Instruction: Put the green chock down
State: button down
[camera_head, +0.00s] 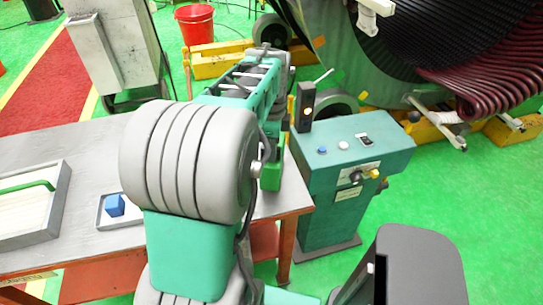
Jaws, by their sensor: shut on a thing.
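The green chock (271,177) shows as a small green block just right of my arm's large grey joint, at the right end of the grey table. My gripper (272,155) is mostly hidden behind my own arm links; the little that shows is dark and sits just above the chock. It is shut on the chock. I cannot tell whether the chock touches the tabletop.
A larger tray (62,215) with a green curved handle is at left. A teal control cabinet (340,190) stands close beside the table's right end.

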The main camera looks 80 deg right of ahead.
jog(key=shift+f, duration=1.65)
jog(key=c, duration=1.8)
grip_release()
jog(key=shift+f, duration=0.15)
jog(key=o, duration=0.4)
jog(key=shift+w+a, duration=0.1)
jog(key=shift+o, duration=0.2)
